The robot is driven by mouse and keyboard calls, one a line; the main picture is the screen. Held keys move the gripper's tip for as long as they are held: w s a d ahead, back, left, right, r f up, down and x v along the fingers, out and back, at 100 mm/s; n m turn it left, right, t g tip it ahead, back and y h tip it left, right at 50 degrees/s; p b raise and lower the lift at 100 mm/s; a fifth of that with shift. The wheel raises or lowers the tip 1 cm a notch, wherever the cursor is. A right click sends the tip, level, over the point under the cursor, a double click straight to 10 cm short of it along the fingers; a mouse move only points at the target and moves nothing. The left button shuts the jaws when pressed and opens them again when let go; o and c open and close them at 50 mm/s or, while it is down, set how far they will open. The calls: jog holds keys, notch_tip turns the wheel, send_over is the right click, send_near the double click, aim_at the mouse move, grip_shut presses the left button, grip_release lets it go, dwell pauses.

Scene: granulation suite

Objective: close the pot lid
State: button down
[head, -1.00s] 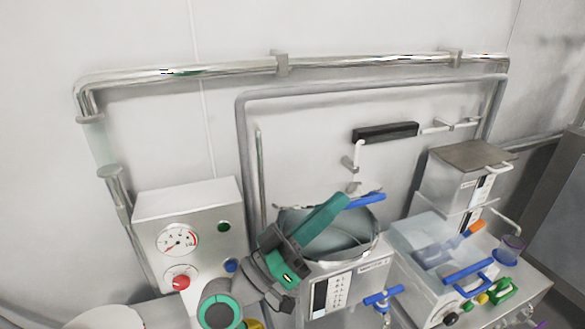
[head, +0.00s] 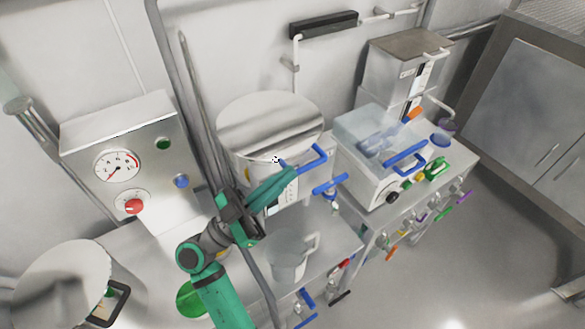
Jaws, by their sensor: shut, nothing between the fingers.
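The metal pot (head: 232,170) stands at the middle of the bench in the head view. Its round, shiny lid (head: 268,118) lies flat over its mouth, and the inside is hidden. The lid's blue handle (head: 309,158) sticks out at the front right edge. My gripper (head: 290,176) is shut and empty. Its green fingers are just below the handle and in front of the pot, and they hide part of the pot's front. I cannot tell whether the fingertips touch the handle.
A gauge box (head: 125,160) stands to the left. Another lidded pot (head: 62,280) is at the lower left. A clear jug (head: 289,255) stands in front of the pot. A clear-topped machine (head: 375,150) is to the right.

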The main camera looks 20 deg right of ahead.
jog(key=shift+f, duration=0.65)
jog(key=shift+a, duration=0.1)
jog(key=r+v, duration=0.1)
jog(key=v, duration=0.8)
jog(key=shift+a, duration=0.5)
